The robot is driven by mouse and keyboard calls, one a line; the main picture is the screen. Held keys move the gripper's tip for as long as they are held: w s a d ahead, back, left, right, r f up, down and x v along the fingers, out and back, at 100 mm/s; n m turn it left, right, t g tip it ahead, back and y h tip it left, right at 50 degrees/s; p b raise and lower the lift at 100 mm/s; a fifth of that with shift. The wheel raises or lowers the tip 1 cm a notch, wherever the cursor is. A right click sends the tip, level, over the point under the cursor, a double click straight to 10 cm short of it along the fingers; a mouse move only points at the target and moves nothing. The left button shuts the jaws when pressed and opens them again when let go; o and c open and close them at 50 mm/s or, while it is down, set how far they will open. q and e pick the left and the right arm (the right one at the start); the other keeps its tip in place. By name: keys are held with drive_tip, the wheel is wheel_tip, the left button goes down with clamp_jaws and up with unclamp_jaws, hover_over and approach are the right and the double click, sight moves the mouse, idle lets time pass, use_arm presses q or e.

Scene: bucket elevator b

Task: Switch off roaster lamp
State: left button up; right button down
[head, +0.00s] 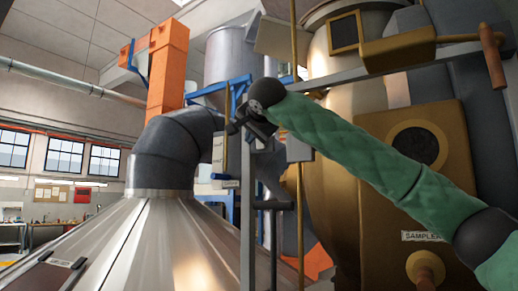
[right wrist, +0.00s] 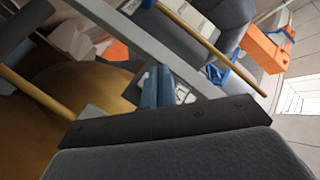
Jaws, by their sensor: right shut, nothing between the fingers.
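My right arm, in a green sleeve, reaches in from the lower right of the head view. Its dark gripper (head: 243,124) is at the grey metal post, in front of the roaster (head: 325,85). In the right wrist view the closed fingers (right wrist: 157,86) point at a small pale box (right wrist: 183,92) with dark markings, close to a grey bar. I cannot tell whether the fingers touch this box, or whether it is the lamp switch. No lamp can be clearly made out. The gripper is shut and empty. My left gripper is not in view.
A grey post (head: 247,215) and a brass rod (head: 299,230) stand close to the gripper. A grey crossbar (right wrist: 150,45) runs past the fingers. A metal hood (head: 150,240) with a dark duct (head: 165,150) fills the lower left. An orange elevator (head: 165,75) stands behind.

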drive_tip(key=shift+s+a+r+b, duration=0.1)
drive_tip(key=shift+s+a+b, duration=0.1)
drive_tip(key=shift+s+a, duration=0.35)
drive_tip(key=shift+s+a+r+b, duration=0.15)
drive_tip(key=shift+s+a, duration=0.2)
drive_tip(key=shift+s, duration=0.35)
